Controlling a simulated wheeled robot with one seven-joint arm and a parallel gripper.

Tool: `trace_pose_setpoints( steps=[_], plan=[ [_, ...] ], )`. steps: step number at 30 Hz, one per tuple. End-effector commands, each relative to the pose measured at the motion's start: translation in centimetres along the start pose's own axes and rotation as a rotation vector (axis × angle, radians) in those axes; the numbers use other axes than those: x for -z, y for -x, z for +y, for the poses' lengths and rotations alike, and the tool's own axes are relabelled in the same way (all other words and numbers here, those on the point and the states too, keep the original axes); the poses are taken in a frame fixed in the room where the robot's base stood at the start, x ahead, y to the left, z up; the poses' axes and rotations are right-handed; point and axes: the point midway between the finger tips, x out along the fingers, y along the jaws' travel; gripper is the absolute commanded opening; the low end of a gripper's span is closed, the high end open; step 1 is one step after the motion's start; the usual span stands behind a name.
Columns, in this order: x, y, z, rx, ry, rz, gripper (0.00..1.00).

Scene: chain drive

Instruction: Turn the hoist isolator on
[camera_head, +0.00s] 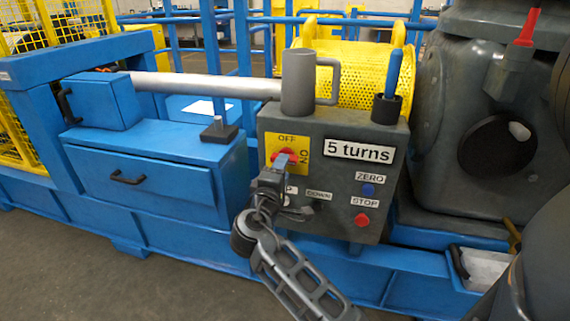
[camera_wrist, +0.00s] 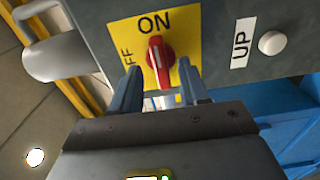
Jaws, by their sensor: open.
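The hoist isolator is a red knob (camera_wrist: 160,62) on a yellow plate (camera_wrist: 190,32) marked ON and OFF. In the wrist view its white-marked end points toward ON. In the head view the knob (camera_head: 287,153) is partly hidden by my gripper (camera_head: 279,167), and the plate (camera_head: 301,142) is on the front of the grey control box (camera_head: 340,185). My gripper (camera_wrist: 159,68) is open, its two blue fingers on either side of the knob in the wrist view, with visible gaps. I cannot tell whether either finger touches the knob.
The box also carries a blue ZERO button (camera_head: 367,190), a red STOP button (camera_head: 362,220) and a white UP button (camera_wrist: 272,42). A grey mug (camera_head: 298,85) and a holder with a blue-handled tool (camera_head: 387,107) stand on top. A blue drawer (camera_head: 150,185) is at left.

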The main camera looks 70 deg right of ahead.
Motion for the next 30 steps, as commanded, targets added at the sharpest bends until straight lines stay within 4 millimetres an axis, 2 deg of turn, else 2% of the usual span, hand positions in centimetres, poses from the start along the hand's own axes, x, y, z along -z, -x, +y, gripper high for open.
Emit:
trace_pose_setpoints(
  steps=[3,9,30],
  plan=[
    [0.0,2.0,0.1,-0.001,-0.001,0.003,0.45],
    [0.0,3.9,0.1,-0.001,-0.001,0.000,0.45],
    [-0.1,4.3,-0.2,0.004,-0.001,0.007,0.45]
  ],
)
